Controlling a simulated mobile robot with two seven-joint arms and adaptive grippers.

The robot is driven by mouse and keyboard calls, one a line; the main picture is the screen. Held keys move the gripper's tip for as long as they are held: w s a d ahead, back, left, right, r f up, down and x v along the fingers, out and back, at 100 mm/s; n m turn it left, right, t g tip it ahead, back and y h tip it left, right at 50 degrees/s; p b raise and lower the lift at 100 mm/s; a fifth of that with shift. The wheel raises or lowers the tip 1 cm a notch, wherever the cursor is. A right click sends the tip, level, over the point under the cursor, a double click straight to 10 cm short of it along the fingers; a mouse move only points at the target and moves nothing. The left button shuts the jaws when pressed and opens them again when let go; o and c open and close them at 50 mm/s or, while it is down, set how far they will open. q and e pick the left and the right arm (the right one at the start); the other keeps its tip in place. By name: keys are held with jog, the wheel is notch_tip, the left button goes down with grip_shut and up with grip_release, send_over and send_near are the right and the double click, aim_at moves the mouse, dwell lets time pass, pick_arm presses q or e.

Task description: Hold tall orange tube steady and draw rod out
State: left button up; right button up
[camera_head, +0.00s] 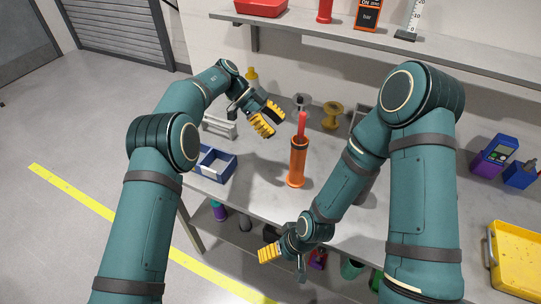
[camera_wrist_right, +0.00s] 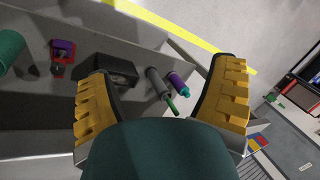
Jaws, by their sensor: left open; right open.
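The tall orange tube (camera_head: 297,163) stands upright on the grey workbench, with a dark band near its top. A red rod (camera_head: 301,124) sticks up out of its mouth. My left gripper (camera_head: 268,120) is open and empty, up and to the left of the tube, with its yellow fingers near the height of the rod in the picture. My right gripper (camera_head: 268,254) is low, in front of the bench edge and apart from the tube.
A blue bin (camera_head: 213,165) sits at the bench's left end. Yellow and grey spools (camera_head: 332,115) stand behind the tube. A yellow tray (camera_head: 517,255) lies at right. A shelf (camera_head: 390,40) runs above the bench. Bottles and tools lie on the lower shelf (camera_head: 235,236).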

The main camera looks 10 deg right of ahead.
jog(key=s+a+n+g+h, duration=0.2)
jog(key=s+a+n+g, duration=0.15)
jog(key=n, duration=0.45)
jog(key=n+t+h, duration=1.2)
jog(key=n+h, duration=0.1)
jog(key=n, duration=0.4)
send_near(293, 167)
jog(key=x, duration=1.2)
jog(key=shift+w+d, duration=0.1)
jog(key=shift+d, duration=0.05)
